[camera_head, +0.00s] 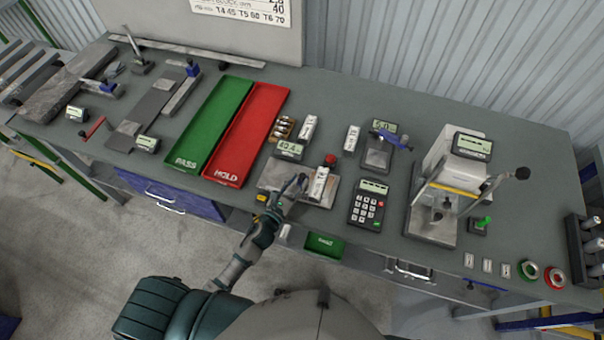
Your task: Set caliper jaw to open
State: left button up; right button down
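My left gripper (294,188) reaches in from the bottom of the head view over the grey plate (270,177) of a bench gauge at the table's front edge. The gauge has a display (290,149) reading about 40.4, a light upright block (319,182) and a red knob (330,160). I cannot tell for certain that this gauge is the caliper, and I cannot make out its jaw. The dark fingers are just left of the light block; whether they touch it or the plate, or are open or shut, is unclear. My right gripper is not in view.
A green PASS tray (212,118) and red HOLD tray (250,130) lie to the left. A keypad (367,204), a blue-handled gauge (378,153) and a lever press (433,210) stand to the right. A small green tray (325,244) is at the front edge.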

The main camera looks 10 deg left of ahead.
aim_at(301, 179)
pick_arm(q)
jog(key=shift+x, duration=1.55)
jog(key=shift+s, duration=0.1)
grip_shut()
jog(key=shift+a, duration=1.65)
grip_release()
jog(key=v, duration=1.1)
jog(key=shift+s+a, duration=0.2)
jog(key=shift+s, duration=0.1)
